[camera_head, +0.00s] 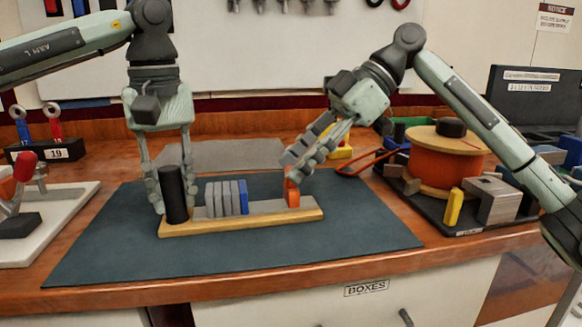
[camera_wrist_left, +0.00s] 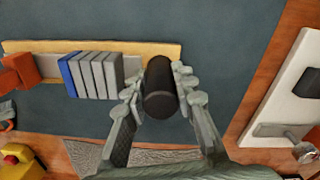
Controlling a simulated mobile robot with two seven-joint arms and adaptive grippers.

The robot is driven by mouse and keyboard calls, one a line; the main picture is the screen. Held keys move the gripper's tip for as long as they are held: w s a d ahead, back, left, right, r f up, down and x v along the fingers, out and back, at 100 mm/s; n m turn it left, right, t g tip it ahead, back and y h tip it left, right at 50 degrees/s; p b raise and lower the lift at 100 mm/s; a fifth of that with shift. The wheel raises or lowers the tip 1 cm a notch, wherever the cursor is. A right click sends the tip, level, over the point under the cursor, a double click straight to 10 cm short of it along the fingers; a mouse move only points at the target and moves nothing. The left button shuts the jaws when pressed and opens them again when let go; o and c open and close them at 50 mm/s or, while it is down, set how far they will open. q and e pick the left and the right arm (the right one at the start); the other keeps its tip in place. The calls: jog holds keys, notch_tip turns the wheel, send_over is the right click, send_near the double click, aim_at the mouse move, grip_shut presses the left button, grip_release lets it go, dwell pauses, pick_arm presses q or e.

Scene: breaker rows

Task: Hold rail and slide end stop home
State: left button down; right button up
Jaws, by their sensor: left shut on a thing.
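The rail (camera_head: 268,206) is a grey strip on a yellow wooden base, lying on the dark mat. A black upright cylinder (camera_head: 174,194) stands at its left end. My left gripper (camera_head: 172,205) is shut on this cylinder (camera_wrist_left: 159,88), one finger on each side. Several grey breakers (camera_head: 219,198) and one blue breaker (camera_head: 243,196) stand side by side right of the cylinder. The orange end stop (camera_head: 292,194) is near the rail's right end, with bare rail between it and the blue breaker. My right gripper (camera_head: 296,172) is at the end stop's top; its finger gap is unclear.
The mat (camera_head: 330,250) is clear in front of the rail. A black tray (camera_head: 465,218) with an orange spool (camera_head: 440,162) and blocks stands at the right. A white board (camera_head: 60,222) with a red-handled clamp lies at the left. A grey sheet (camera_head: 215,155) lies behind.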

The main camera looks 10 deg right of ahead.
jog(key=shift+x, duration=0.9)
jog(key=shift+c, duration=0.2)
grip_shut()
